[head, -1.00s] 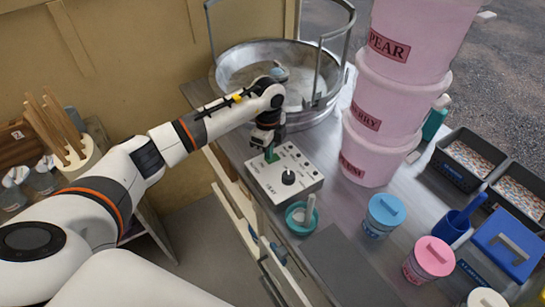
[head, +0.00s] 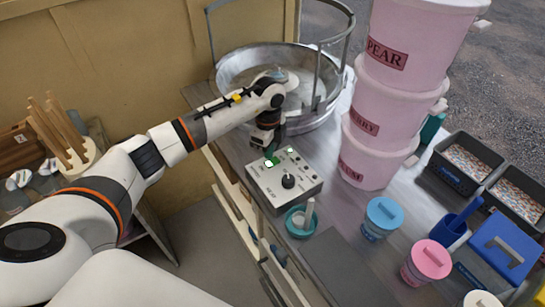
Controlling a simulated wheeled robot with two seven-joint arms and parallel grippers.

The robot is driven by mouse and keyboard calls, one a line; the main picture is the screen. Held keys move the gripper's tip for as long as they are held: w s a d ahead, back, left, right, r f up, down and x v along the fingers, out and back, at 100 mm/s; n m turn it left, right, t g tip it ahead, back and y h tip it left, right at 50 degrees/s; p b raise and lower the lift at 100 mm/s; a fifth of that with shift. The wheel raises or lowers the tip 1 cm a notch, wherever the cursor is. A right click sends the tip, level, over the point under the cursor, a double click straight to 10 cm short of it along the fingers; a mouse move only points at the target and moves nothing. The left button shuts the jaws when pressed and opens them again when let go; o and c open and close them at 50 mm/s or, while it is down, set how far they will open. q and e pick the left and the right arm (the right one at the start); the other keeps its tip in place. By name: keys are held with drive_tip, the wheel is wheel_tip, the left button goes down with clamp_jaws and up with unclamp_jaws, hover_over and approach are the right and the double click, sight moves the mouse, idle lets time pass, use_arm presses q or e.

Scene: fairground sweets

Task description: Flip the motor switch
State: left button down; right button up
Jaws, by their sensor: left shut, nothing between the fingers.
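The grey control box (head: 284,184) stands on the metal counter beside the big round metal pan (head: 232,72). It carries a black knob (head: 288,181) and a green rocker switch (head: 269,163) with a bright pale patch. A small pale green light (head: 291,150) shows near the box's back edge. My left gripper (head: 271,152) points down at the switch, shut and empty; its fingertips are right at the switch, and I cannot tell whether they touch it. The arm hides part of the pan. My right gripper is not in view.
A teal cup (head: 294,226) with a pale stick stands close in front of the box. A stack of pink tubs (head: 374,160) rises to the right. Blue (head: 384,212) and pink (head: 430,258) lidded jars and black trays (head: 456,181) fill the right side.

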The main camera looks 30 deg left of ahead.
sight(269, 163)
use_arm(q)
wheel_tip(269, 163, up, 5)
drive_tip(key=p, duration=0.3)
drive_tip(key=shift+f, duration=0.15)
drive_tip(key=shift+f, duration=0.1)
